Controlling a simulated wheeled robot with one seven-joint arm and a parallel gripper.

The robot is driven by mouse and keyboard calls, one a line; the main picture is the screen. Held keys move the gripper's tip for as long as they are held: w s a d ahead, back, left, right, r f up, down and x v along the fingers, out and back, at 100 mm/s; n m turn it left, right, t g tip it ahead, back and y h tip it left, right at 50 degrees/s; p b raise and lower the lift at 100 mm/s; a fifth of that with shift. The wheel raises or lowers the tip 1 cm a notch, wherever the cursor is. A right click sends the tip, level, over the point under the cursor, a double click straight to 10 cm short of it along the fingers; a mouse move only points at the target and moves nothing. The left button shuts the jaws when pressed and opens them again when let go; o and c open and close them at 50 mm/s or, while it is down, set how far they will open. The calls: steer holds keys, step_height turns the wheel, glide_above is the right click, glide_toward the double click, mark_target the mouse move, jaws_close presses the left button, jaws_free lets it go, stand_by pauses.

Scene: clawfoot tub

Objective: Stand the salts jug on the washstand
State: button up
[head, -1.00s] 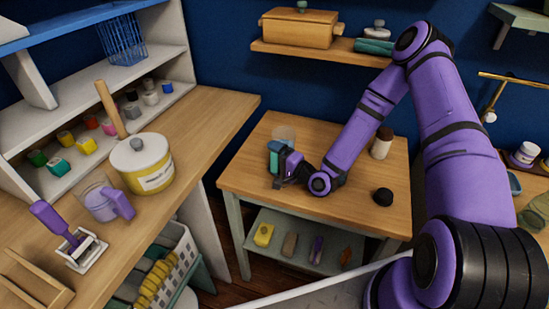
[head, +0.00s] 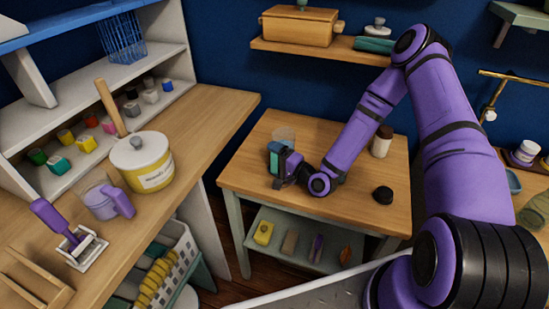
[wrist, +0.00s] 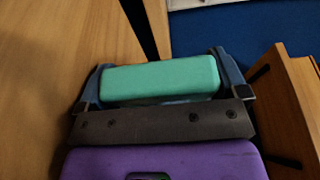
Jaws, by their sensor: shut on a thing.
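The salts jug (head: 284,135) has a clear body and a teal handle (head: 274,150). It appears upright over the back left part of the wooden washstand top (head: 326,145); I cannot tell whether its base touches the top. My gripper (head: 279,168) is low over the washstand, shut on the teal handle. In the wrist view, the teal handle (wrist: 160,78) lies between the two fingers of my gripper (wrist: 162,84). The jug's body is mostly hidden there behind the handle, and partly behind it in the head view.
On the washstand are a brown-capped bottle (head: 381,141) and a black round lid (head: 383,194). The left counter (head: 190,130) holds a yellow pot (head: 142,165) and a clear jug with purple handle (head: 108,200). A wall shelf (head: 320,52) hangs behind. The washstand's front middle is clear.

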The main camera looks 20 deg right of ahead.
steer(key=shift+f, duration=0.1)
steer(key=o, duration=1.2)
steer(key=shift+s+d, duration=0.1)
steer(key=shift+v, duration=4.05)
steer(key=shift+s, duration=0.1)
steer(key=v, duration=1)
steer(key=shift+s+d, duration=0.25)
steer(key=shift+s, duration=0.05)
